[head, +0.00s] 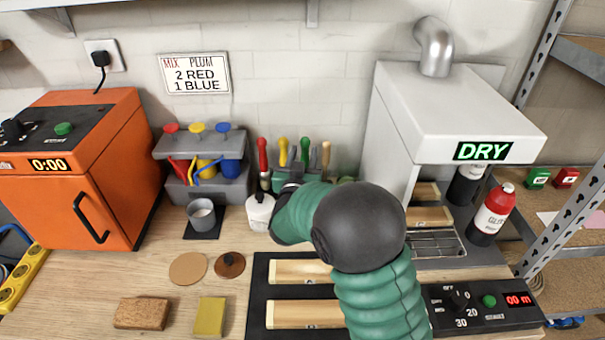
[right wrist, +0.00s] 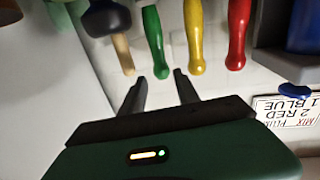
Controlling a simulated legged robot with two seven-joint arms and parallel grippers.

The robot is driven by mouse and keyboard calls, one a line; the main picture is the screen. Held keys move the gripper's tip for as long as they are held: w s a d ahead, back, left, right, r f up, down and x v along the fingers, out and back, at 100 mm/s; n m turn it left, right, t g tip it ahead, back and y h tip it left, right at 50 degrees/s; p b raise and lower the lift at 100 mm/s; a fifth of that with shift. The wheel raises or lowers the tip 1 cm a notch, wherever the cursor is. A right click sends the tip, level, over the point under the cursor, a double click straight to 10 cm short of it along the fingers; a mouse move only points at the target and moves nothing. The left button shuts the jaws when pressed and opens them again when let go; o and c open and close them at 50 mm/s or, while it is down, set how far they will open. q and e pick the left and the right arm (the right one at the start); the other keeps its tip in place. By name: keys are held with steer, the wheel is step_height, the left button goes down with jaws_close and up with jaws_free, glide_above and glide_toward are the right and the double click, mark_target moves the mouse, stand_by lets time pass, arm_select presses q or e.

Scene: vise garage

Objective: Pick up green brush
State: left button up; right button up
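The green brush (head: 304,150) stands upright by its handle in a holder at the back wall, between a yellow-handled tool and a wooden-handled one. In the right wrist view, which is upside down, its green handle (right wrist: 155,42) lies just beyond my right fingertips, roughly in line with the gap between them. My right gripper (right wrist: 160,88) is open and empty, with its two dark fingers apart. In the head view my own green arm hides most of that gripper. My left gripper does not show.
Red (head: 263,158) and yellow (head: 283,150) handles stand close on one side, a wooden handle (head: 326,156) on the other. A white container (head: 260,211) stands in front. The white DRY unit (head: 455,110) is to the right, a grey paint rack (head: 212,187) to the left.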

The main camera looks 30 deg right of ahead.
mark_target(302, 144)
steer(key=x, duration=0.5)
steer(key=shift+s+d+f, duration=0.25)
steer(key=shift+d+f, duration=0.1)
steer(key=shift+d, duration=0.1)
steer(key=w, duration=0.1)
steer(key=w+r, duration=0.1)
steer(key=w, duration=0.1)
steer(key=shift+a, duration=0.1)
steer(key=shift+w+d+f, duration=0.25)
steer(key=shift+w+d, duration=0.1)
steer(key=shift+w, duration=0.1)
steer(key=shift+d+f, duration=0.1)
steer(key=shift+d, duration=0.3)
steer(key=shift+s+d, duration=0.2)
steer(key=shift+d, duration=0.25)
steer(key=c, duration=0.4)
steer(key=shift+a, duration=0.1)
steer(key=shift+c, duration=1.3)
steer(key=shift+a, duration=0.2)
jaws_close()
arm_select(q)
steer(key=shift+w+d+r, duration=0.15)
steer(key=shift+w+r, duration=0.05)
arm_select(e)
steer(key=shift+w+a, duration=0.15)
steer(key=shift+a, duration=0.2)
